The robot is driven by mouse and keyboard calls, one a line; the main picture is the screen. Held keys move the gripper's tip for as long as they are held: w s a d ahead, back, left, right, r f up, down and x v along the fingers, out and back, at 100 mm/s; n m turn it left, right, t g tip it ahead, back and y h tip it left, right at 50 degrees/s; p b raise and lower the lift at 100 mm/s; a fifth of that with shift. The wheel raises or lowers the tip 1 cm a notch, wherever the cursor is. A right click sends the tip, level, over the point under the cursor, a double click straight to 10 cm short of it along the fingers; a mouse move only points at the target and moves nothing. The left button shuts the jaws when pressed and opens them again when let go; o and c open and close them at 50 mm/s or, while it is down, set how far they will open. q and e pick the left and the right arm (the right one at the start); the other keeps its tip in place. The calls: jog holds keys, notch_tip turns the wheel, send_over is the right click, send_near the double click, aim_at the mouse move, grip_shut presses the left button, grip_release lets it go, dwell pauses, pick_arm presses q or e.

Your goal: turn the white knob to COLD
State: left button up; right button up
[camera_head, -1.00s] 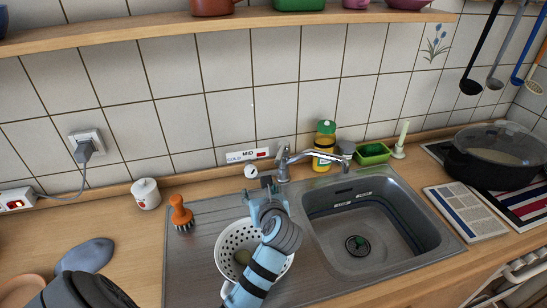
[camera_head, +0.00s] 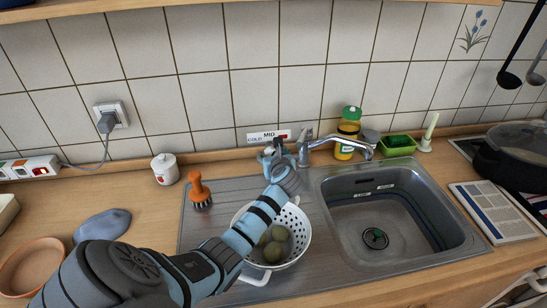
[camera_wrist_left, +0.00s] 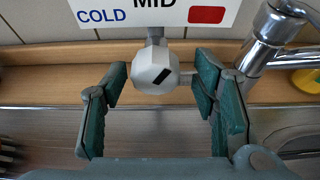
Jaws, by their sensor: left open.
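The white knob (camera_wrist_left: 153,72) sticks out below the label plate (camera_wrist_left: 155,12) in the left wrist view. It has facets and a short slanted black mark on its face. The plate reads COLD on the left and MID in the middle, with a red patch on the right; it also shows on the tiles in the head view (camera_head: 270,136). My left gripper (camera_wrist_left: 163,78) is open, with a green-padded finger on each side of the knob and visible gaps between. In the head view my left gripper (camera_head: 274,154) is at the wall and largely hides the knob. My right gripper is out of view.
The metal tap (camera_head: 335,141) stands close to the right of my left gripper. A white colander (camera_head: 302,240) with round items sits below my left arm. An orange brush (camera_head: 198,188) stands to the left. The sink (camera_head: 390,225) is at right.

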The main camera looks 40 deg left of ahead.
pick_arm(q)
jog(key=shift+s+r, duration=0.15)
jog(key=shift+s, duration=0.25)
jog(key=shift+c, duration=1.3)
jog(key=c, duration=0.9)
jog(key=shift+n+t+h+p, duration=0.7)
jog(key=shift+n+t+p, duration=0.6)
jog(key=shift+n+p, duration=0.8)
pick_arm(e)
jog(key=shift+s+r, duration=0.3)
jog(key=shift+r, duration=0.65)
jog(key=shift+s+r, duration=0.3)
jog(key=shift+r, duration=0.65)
pick_arm(q)
jog(key=shift+n, duration=0.4)
